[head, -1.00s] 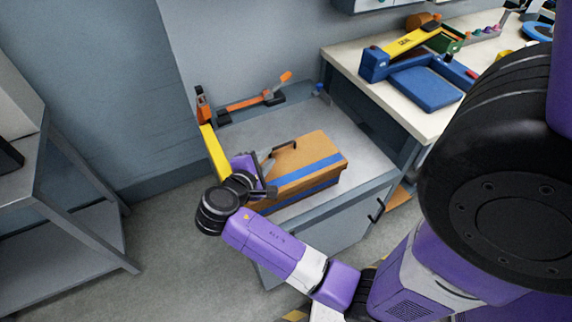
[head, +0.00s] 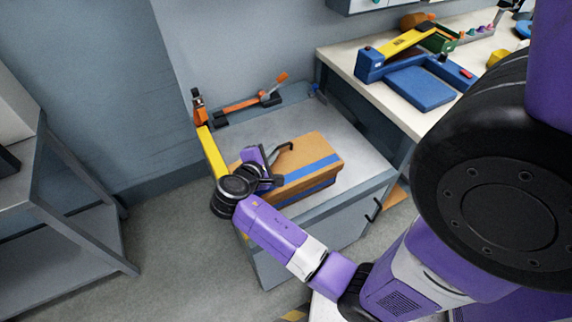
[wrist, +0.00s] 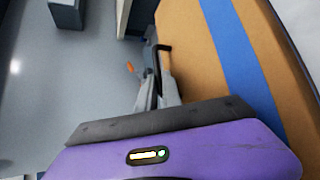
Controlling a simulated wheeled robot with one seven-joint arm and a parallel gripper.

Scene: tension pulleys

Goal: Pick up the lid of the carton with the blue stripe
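The carton (head: 318,171) is a brown box with a blue stripe across its lid (head: 308,145). It sits on the grey cabinet top, and its lid looks level. A dark bar handle (head: 286,146) stands on the lid; its far end shows in the wrist view (wrist: 163,47). My gripper (head: 274,166) is low over the left part of the lid, at the handle. In the wrist view, my two grey fingers (wrist: 158,90) lie on either side of the handle with a narrow gap. Whether they press on it is not clear. My wrist hides the carton's left end.
A yellow bar (head: 213,152) with an orange end stands just left of my gripper. An orange and black clamp (head: 248,104) lies behind the carton. A white bench (head: 345,58) with a blue and yellow device is at right. The cabinet top is clear right of the carton.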

